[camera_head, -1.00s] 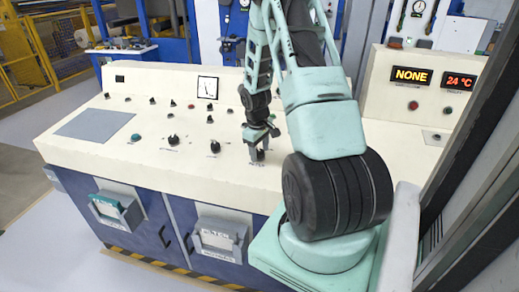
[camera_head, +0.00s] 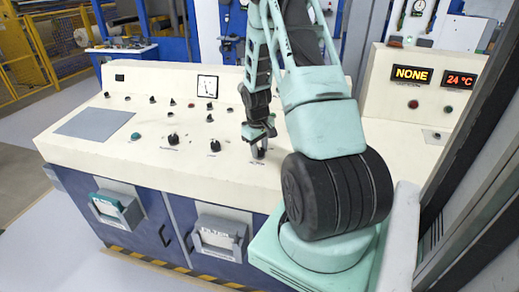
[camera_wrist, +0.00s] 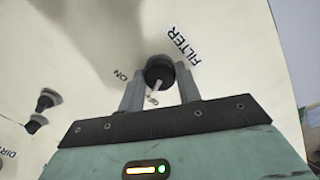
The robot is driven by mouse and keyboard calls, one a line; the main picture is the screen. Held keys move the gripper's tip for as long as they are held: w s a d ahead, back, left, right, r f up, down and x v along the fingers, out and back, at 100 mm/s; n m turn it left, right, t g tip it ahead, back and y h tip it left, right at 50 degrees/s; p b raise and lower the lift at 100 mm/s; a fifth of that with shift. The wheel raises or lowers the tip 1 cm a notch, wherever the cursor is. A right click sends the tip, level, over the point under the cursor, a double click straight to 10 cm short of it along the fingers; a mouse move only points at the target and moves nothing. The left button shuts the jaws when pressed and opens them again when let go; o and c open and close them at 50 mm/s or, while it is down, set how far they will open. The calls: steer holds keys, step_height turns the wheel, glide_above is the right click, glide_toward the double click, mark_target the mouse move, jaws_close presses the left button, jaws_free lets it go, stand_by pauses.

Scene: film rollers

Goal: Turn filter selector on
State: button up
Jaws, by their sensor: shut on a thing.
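The filter selector (camera_wrist: 159,71) is a round black knob with a pale pointer, on the cream control panel. A "FILTER" label is printed at its upper right and an "ON" label (camera_wrist: 120,76) at its left in the wrist view. The pale pointer runs down from the knob, toward my gripper's palm, rather than to the "ON" label. My gripper (camera_wrist: 161,78) has one finger on each side of the knob and is shut on it. In the head view my gripper (camera_head: 259,139) reaches down to the panel's front right part; the knob (camera_head: 258,153) is partly hidden there.
Other black knobs (camera_head: 172,139) and (camera_head: 214,146) stand on the panel (camera_head: 190,165) to the left. A grey plate (camera_head: 95,124) lies at its left. A display (camera_head: 412,74) reads "NONE", beside one (camera_head: 461,79) reading "24 °C".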

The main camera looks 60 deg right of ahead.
steer(key=m, duration=0.5)
steer(key=shift+b, duration=0.4)
steer(key=shift+m+b, duration=0.3)
steer(key=shift+m, duration=2.2)
steer(key=o, duration=1)
steer(key=shift+c, duration=0.2)
steer(key=shift+r, duration=0.15)
step_height(320, 180, up, 17)
steer(key=a+b, duration=0.1)
steer(key=shift+b, duration=0.35)
steer(key=shift+s, duration=0.1)
